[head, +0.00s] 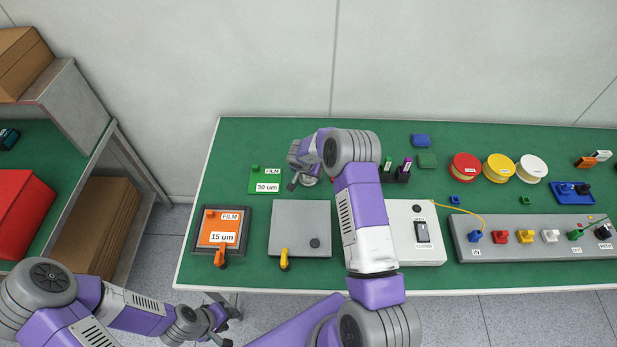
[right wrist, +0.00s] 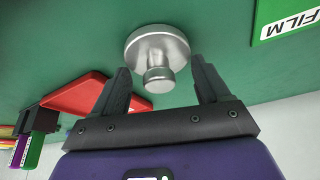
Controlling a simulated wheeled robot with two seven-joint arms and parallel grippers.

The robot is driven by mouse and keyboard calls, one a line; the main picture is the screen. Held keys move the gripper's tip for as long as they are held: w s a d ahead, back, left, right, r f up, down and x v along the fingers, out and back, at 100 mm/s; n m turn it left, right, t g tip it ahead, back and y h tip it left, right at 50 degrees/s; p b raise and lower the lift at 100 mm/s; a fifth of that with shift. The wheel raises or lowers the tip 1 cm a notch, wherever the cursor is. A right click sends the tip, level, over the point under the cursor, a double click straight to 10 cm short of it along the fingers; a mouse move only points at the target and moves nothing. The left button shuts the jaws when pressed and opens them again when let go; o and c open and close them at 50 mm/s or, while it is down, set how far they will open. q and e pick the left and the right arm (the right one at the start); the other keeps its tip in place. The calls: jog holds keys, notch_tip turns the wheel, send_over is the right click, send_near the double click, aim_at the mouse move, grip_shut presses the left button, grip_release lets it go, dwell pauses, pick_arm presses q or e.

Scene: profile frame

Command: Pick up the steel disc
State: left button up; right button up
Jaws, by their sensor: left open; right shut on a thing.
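The steel disc (right wrist: 158,48), round with a short knob, lies between the fingertips of my right gripper (right wrist: 160,68) in the right wrist view. My left gripper (head: 228,322) is open and empty, low in front of the table's left front edge.
The green film plate (head: 266,180) lies left of the disc. The orange film plate (head: 220,232) and a grey box (head: 300,213) stand in front. A black holder (head: 402,173) is to the right. A red piece (right wrist: 85,96) is close by in the wrist view.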

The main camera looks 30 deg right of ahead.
jog(key=c, duration=0.5)
jog(key=shift+r, duration=0.15)
notch_tip(320, 180, up, 10)
jog(key=shift+f+p, duration=0.1)
jog(key=shift+p, duration=0.85)
